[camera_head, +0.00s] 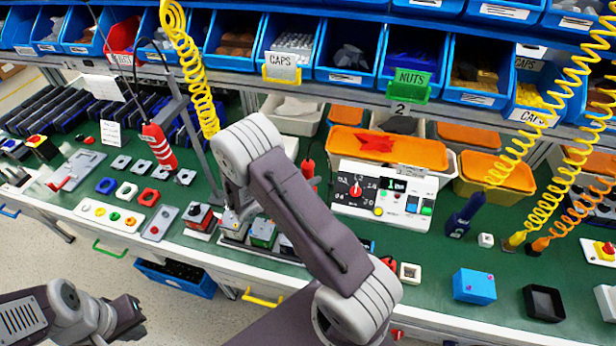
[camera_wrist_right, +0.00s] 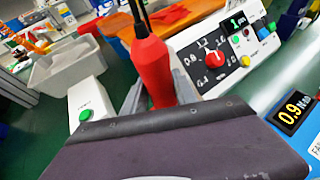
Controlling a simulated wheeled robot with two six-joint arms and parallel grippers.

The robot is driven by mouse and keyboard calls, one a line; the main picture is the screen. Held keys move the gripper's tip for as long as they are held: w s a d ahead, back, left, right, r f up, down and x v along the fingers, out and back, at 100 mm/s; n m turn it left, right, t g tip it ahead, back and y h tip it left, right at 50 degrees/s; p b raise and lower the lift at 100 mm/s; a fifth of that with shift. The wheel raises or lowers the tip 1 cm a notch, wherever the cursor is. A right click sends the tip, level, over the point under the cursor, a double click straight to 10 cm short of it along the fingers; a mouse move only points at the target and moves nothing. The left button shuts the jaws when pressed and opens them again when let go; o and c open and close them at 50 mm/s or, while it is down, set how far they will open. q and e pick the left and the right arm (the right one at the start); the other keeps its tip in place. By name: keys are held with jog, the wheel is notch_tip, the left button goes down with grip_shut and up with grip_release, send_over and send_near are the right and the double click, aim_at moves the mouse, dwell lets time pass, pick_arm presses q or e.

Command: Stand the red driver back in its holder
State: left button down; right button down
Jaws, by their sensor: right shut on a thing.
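The red driver (camera_wrist_right: 150,65), with a black cable at its top, stands nearly upright in the right wrist view. The grey fingers of my right gripper (camera_wrist_right: 158,98) are shut around its lower body. In the head view part of this driver (camera_head: 308,174) shows beside my right arm, left of the white dial panel; the arm hides the gripper. The driver's lower end is hidden, and I cannot make out its holder. My left gripper (camera_head: 127,314) is low at the left, away from the bench objects; I cannot tell its jaw state.
The white panel with a red dial (camera_head: 355,192) is close to the driver. Another red driver with white stripes (camera_head: 160,147) hangs at the left. Yellow coiled hoses (camera_head: 540,125) hang at the right. A blue box (camera_head: 474,286) and a black tray (camera_head: 543,302) stand near the front edge.

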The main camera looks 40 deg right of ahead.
jog(key=shift+f, duration=0.35)
dwell(0.4)
jog(key=c, duration=0.9)
grip_release()
jog(key=v, duration=0.9)
jog(key=shift+b, duration=0.4)
